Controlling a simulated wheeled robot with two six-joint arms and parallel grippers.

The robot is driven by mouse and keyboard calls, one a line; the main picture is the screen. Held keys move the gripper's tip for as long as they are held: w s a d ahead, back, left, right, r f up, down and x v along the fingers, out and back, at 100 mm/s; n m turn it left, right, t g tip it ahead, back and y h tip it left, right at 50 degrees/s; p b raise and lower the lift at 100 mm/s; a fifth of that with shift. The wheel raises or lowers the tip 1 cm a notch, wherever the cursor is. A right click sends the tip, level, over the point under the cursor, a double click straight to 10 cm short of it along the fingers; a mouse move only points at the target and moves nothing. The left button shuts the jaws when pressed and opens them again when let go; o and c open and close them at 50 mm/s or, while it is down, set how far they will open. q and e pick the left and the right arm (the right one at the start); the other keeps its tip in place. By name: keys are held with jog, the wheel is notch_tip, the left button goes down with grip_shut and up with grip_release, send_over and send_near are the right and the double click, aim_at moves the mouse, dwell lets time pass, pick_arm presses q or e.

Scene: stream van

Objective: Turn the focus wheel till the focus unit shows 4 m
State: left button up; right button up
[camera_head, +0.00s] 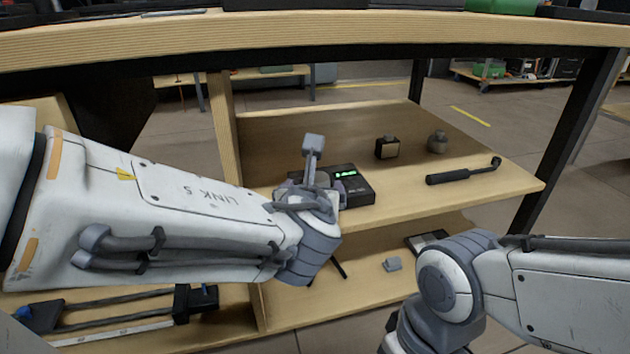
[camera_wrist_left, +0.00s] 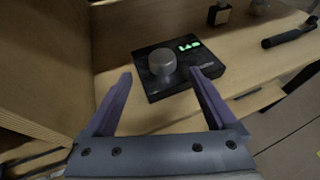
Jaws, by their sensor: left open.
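The focus unit (camera_head: 357,188) is a black box on the upper shelf, partly hidden by my left arm in the head view. In the left wrist view, the focus unit (camera_wrist_left: 205,75) carries a round grey focus wheel (camera_wrist_left: 162,61) on its top. Its display (camera_wrist_left: 189,46) is lit green, but the digits are too small to read surely. My left gripper (camera_wrist_left: 162,76) is open and empty, with its two fingers apart on either side of the wheel in the picture. I cannot tell whether either finger touches it. My right arm shows at lower right, its gripper out of view.
A small dark box with a tan face (camera_head: 387,148), a grey rounded object (camera_head: 437,142) and a black handled tool (camera_head: 463,172) lie right of the unit. A wooden upright (camera_head: 223,125) stands left. The tabletop (camera_head: 300,36) spans above. A lower shelf holds small items.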

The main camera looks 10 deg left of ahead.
pick_arm(q)
jog(key=shift+d, duration=0.2)
jog(key=shift+s+r, duration=0.1)
jog(key=s+a+n+g+p, duration=0.2)
jog(key=s+n+g+p, duration=0.4)
jog(key=s+n+p, duration=0.5)
jog(key=s+d+r+n+g+h+p, duration=0.45)
jog(key=s+d+n+g+p, duration=0.5)
jog(key=n, duration=0.65)
notch_tip(320, 180, up, 36)
jog(key=a+t+y+p, duration=0.1)
jog(key=t+p, duration=0.1)
jog(key=p, duration=3.2)
jog(key=shift+s+r, duration=0.15)
jog(key=shift+s, duration=0.25)
